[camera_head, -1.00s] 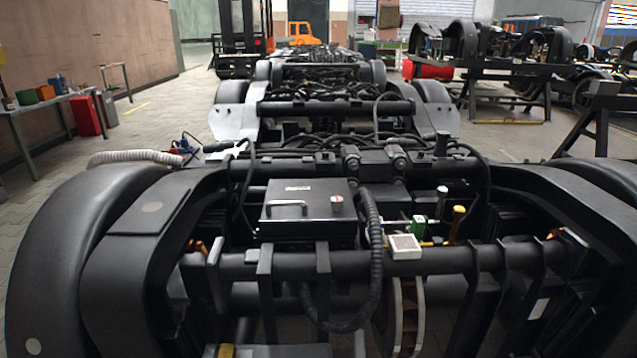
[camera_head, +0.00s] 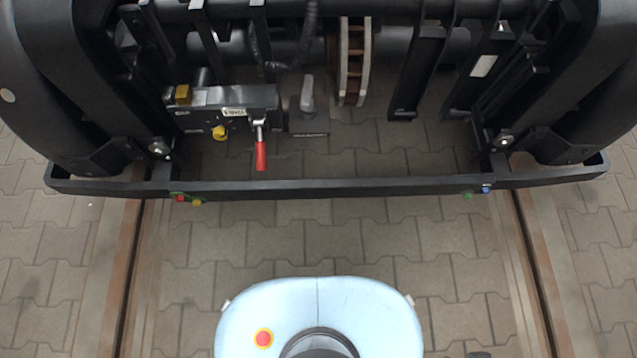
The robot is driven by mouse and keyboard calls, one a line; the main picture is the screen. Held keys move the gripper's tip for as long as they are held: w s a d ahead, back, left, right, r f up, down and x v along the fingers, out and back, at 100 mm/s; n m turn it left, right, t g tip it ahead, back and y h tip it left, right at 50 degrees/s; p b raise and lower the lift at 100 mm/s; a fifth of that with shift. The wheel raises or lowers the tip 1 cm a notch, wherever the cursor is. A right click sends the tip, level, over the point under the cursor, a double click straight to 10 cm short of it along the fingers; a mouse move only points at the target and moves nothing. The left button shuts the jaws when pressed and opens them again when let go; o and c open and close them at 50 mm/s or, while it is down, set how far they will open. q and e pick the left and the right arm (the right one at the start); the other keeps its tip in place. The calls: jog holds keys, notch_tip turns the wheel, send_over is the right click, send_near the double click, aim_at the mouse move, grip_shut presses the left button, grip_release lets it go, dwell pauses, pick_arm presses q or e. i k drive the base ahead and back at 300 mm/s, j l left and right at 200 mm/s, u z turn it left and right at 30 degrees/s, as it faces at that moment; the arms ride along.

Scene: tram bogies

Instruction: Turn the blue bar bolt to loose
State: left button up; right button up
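A small blue bolt (camera_head: 486,189) sits on the right part of the bogie's black front bar (camera_head: 330,188). A small green bolt (camera_head: 467,195) is just to its left. On the left part of the same bar are a red bolt (camera_head: 180,198) and a yellow bolt (camera_head: 196,203). The bolts are too small to tell how each is turned. Neither of my grippers shows in the view.
Behind the bar on the left is a grey metal unit (camera_head: 235,97) with yellow knobs and a red-handled lever (camera_head: 260,153). A brake disc (camera_head: 354,62) stands near the middle. Two rails (camera_head: 130,270) run across the paved floor (camera_head: 420,250), which is clear before the bar.

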aim_at(484, 189)
jog(key=z, duration=1.65)
jog(key=u, duration=0.45)
jog(key=l+u, duration=0.15)
jog(key=u, duration=0.3)
jog(key=l+u, duration=0.1)
jog(key=u, duration=0.35)
jog(key=l+u, duration=0.1)
jog(key=u, duration=0.4)
jog(key=k+l+u, duration=0.15)
jog(key=l+u, duration=0.2)
jog(key=k+l+u, duration=0.15)
jog(key=l+u, duration=0.15)
jog(key=l, duration=0.15)
jog(key=k+l+u, duration=0.5)
jog(key=l+u, duration=0.2)
